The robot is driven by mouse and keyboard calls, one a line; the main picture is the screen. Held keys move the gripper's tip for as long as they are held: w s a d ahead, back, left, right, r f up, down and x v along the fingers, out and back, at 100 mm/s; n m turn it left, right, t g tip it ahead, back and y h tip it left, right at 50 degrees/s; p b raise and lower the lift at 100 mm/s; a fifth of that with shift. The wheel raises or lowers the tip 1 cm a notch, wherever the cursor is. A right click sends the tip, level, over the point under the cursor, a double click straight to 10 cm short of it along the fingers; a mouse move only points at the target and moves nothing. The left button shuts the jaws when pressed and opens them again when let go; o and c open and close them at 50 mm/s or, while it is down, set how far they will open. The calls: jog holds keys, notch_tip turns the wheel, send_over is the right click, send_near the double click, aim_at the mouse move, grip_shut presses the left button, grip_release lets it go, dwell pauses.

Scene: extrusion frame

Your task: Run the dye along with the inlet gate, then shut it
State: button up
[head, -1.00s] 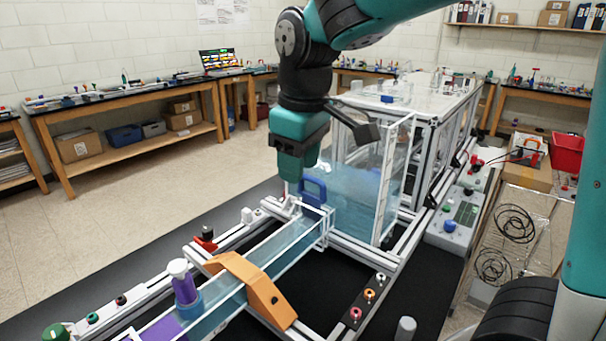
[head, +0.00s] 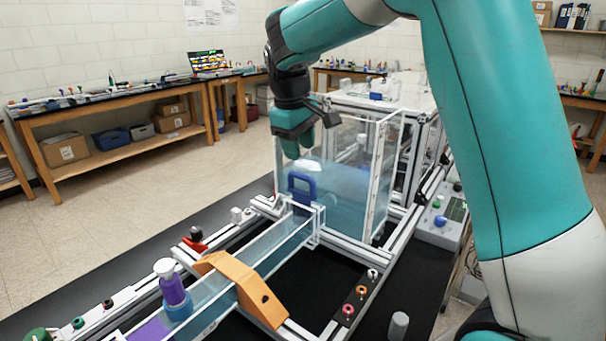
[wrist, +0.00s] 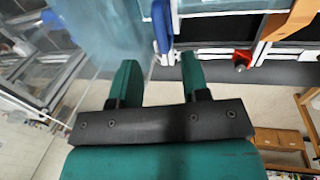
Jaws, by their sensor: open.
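The inlet gate's blue handle (head: 302,183) stands upright at the tank end of the clear channel (head: 285,242). It also shows in the wrist view (wrist: 162,28), ahead of the gap between the fingers. Purple dye (head: 150,331) lies in the channel at the lower left, beyond the orange bridge. A purple bottle with a white cap (head: 172,287) stands in a blue collar there. My gripper (head: 299,147) is open and empty, above and apart from the handle. Its fingers are spread in the wrist view (wrist: 158,80). How far the gate is raised is unclear.
The clear water tank (head: 345,190) stands close behind the gate. An orange bridge (head: 240,285) spans the channel. A red clamp (head: 194,244) sits on the left rail. A grey control box (head: 443,222) stands at right. The floor at left is clear.

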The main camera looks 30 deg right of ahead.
aim_at(303, 175)
jog(key=f, duration=0.2)
jog(key=d+f, duration=0.1)
jog(key=f, duration=0.4)
jog(key=shift+w+d+p, duration=0.15)
jog(key=shift+w+p, duration=0.15)
jog(key=shift+p, duration=0.05)
